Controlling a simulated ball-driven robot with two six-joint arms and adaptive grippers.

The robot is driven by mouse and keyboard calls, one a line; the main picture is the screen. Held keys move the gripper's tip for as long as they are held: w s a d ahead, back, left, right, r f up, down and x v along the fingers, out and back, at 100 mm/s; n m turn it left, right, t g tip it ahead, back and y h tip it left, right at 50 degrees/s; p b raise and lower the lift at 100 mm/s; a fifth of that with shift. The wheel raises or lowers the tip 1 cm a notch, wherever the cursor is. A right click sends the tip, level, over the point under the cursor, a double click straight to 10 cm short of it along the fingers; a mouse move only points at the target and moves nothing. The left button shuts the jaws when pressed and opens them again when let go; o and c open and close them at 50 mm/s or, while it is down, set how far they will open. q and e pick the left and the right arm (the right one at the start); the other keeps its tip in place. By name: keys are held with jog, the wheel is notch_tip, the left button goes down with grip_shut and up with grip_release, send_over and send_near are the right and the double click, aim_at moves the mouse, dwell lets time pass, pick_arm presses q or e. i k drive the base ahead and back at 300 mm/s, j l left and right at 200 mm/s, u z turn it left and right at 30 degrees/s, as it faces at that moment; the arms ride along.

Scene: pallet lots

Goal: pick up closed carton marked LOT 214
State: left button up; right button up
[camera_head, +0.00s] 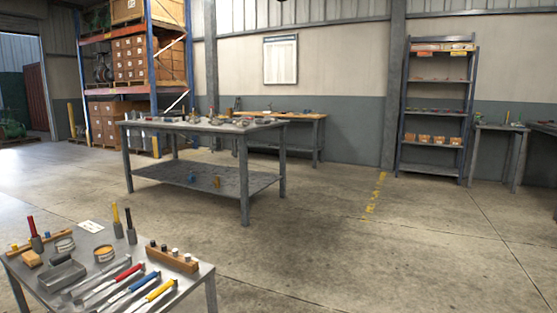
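No marking reading LOT 214 is legible in the head view. Many brown cartons (130,62) are stacked on the pallet rack at the back left, and more cartons (107,122) stand on its lowest level. They are too small to tell their marks or whether each is closed. Small orange-brown boxes (425,138) sit on a shelf of the blue unit at the right, also without readable marks. Neither of my grippers shows in this view.
A steel table (205,281) with hand tools stands close at the lower left. A grey two-level workbench (245,207) stands mid-room before the rack (152,75). A wooden bench (318,137) is behind it. Open concrete floor (330,255) lies at centre and right.

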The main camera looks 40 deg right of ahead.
aim_at(440, 140)
jog(key=i+l+z, duration=0.15)
jog(key=l+z, duration=0.3)
jog(key=l, duration=0.2)
jog(key=i+l+z, duration=0.4)
jog(key=l, duration=0.25)
jog(key=i+l+z, duration=0.25)
jog(key=l+z, duration=0.2)
jog(key=i+l+z, duration=0.85)
jog(key=i+z, duration=0.4)
jog(key=i, duration=5.05)
jog(key=i+l+u, duration=0.1)
jog(key=i, duration=0.45)
jog(key=i+l, duration=0.2)
jog(key=i, duration=0.4)
jog(key=u, duration=0.05)
